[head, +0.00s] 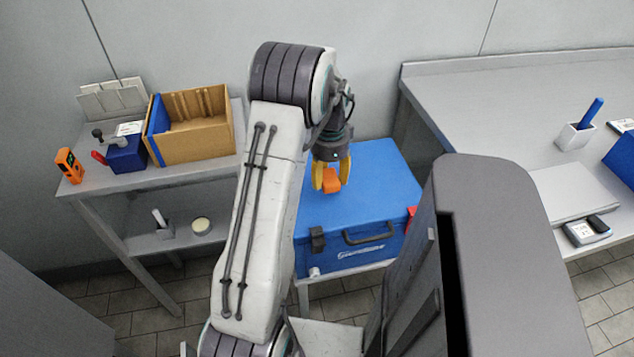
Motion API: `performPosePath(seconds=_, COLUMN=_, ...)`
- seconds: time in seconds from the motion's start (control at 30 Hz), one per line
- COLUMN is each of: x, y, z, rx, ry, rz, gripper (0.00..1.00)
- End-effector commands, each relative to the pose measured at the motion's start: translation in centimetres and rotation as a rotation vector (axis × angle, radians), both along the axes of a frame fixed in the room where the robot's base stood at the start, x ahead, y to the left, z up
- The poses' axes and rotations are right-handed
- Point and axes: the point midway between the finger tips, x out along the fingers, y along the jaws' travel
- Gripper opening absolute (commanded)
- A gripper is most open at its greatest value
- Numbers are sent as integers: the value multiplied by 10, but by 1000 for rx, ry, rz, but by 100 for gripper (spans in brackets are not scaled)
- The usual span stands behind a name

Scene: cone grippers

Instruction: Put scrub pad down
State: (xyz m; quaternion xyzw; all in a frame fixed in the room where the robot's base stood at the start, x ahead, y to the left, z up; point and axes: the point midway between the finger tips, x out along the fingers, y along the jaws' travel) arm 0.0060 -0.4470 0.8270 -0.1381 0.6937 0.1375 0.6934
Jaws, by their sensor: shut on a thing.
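The scrub pad (332,181) is a small orange block. My gripper (331,178) has yellow fingers and is shut on the scrub pad. It points down over the blue case (372,192), which has a dark handle and latch on its front. I cannot tell whether the pad touches the case lid or hangs just above it. My arm hides the left part of the case.
The blue case stands on a low stand between two grey benches. The left bench (190,180) holds a cardboard box (205,145), a blue box (126,155) and an orange device (69,164). The right counter (490,110) has a white cup (574,137) and bare room at its back left.

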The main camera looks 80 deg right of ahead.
Motion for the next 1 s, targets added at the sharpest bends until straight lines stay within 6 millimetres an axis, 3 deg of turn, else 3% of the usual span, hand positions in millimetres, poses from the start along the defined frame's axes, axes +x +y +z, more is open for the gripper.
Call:
performPosePath(seconds=0.1, x=16, y=-7, z=-10, rx=1, ry=0, rz=3, gripper=16)
performPosePath(seconds=0.3, x=28, y=-13, z=-18, rx=0, ry=0, rz=1, gripper=16)
performPosePath(seconds=0.57, x=30, y=-14, z=-28, rx=0, ry=0, rz=0, gripper=16)
performPosePath(seconds=0.83, x=29, y=-14, z=-57, rx=1, ry=-1, rz=0, gripper=16)
performPosePath(seconds=1.0, x=29, y=-14, z=-59, rx=-1, ry=0, rz=0, gripper=16)
